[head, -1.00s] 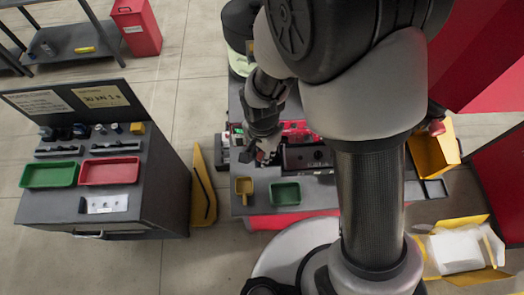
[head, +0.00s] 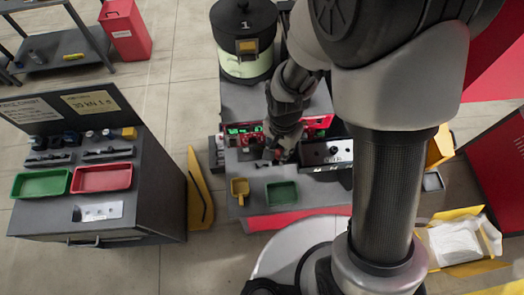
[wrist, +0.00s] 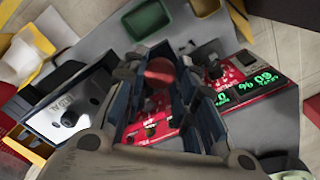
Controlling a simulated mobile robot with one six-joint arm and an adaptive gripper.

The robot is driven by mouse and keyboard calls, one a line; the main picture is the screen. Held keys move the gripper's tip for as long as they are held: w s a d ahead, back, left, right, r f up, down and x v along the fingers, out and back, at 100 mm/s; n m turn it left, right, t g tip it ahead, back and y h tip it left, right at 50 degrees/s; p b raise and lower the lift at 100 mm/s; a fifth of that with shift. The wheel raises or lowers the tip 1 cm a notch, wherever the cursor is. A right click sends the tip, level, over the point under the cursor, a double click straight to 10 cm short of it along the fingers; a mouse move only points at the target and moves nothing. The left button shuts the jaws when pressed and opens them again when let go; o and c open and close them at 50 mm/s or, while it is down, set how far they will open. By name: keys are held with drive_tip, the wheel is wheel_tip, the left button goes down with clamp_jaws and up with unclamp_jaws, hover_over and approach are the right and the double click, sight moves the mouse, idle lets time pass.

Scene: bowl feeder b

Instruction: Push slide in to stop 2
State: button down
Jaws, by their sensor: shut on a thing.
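My gripper (head: 280,152) is at the bench, between the red control box and a dark box with a pale front plate (head: 325,153). In the wrist view my gripper (wrist: 158,88) has its fingers closed around a red rounded piece (wrist: 160,72), which looks like a knob. The fingers hide much of it, and what it is fixed to is not clear. I cannot make out the slide's track or any stop marks.
The red control box with green digits (wrist: 245,90) stands close to the fingers. A green tray (head: 282,193) and a yellow scoop-like tray (head: 240,190) lie in front. A dark bowl feeder marked 1 (head: 245,38) stands behind. A side cabinet (head: 150,195) is at left.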

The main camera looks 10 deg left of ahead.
drive_tip(key=w+d+b, duration=0.1)
drive_tip(key=w+d, duration=0.1)
drive_tip(key=d, duration=0.9)
drive_tip(key=shift+w, duration=0.35)
drive_tip(key=c, duration=1.2)
unclamp_jaws()
drive_tip(key=shift+d, duration=0.1)
drive_tip(key=shift+c, duration=0.2)
drive_tip(key=shift+r, duration=0.1)
wheel_tip(320, 180, up, 12)
